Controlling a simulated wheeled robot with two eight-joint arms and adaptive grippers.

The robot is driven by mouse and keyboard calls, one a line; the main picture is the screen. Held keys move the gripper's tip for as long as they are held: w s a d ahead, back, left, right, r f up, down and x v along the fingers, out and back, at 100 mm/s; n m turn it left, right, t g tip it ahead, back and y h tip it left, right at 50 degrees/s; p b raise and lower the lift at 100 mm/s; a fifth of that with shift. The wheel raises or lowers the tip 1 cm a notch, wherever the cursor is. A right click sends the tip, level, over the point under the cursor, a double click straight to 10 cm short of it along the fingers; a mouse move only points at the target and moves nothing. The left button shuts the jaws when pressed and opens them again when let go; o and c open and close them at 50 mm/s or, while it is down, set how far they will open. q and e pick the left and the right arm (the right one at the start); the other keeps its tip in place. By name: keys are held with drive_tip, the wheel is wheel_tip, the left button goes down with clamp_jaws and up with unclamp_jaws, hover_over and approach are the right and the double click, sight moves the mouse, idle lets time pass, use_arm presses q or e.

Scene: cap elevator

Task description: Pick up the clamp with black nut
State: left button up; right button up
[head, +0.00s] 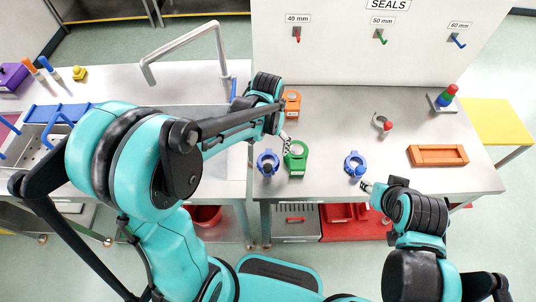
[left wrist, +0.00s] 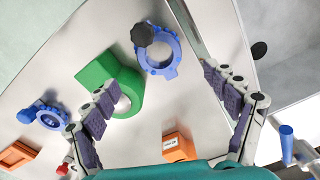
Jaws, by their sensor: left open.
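The blue clamp with black nut (head: 266,160) lies on the steel worktop, left of a green block (head: 297,157). In the left wrist view the clamp (left wrist: 172,68) is a ring beyond my fingertips, its black nut (left wrist: 142,34) pointing away from me. My left gripper (head: 286,138) is open and empty above the worktop, near the green block; its spread fingers (left wrist: 157,82) show in the left wrist view. A second blue clamp (head: 355,163) with a blue nut lies farther right. My right gripper (head: 367,187) is near it at the front edge; its opening is unclear.
An orange block (head: 291,103) stands behind the green block. A sink with a tall faucet (head: 185,50) is at left.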

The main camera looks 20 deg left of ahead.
sight(268, 159)
use_arm(q)
drive_tip(key=shift+w+d+f, duration=0.15)
drive_tip(key=shift+w+f, duration=0.1)
drive_tip(key=f+b, duration=0.1)
drive_tip(key=f, duration=0.4)
drive_tip(key=s+f+b, duration=0.1)
drive_tip(key=f, duration=0.1)
drive_tip(key=shift+f+b, duration=0.25)
drive_tip(key=shift+b, duration=0.05)
drive_tip(key=c, duration=1.4)
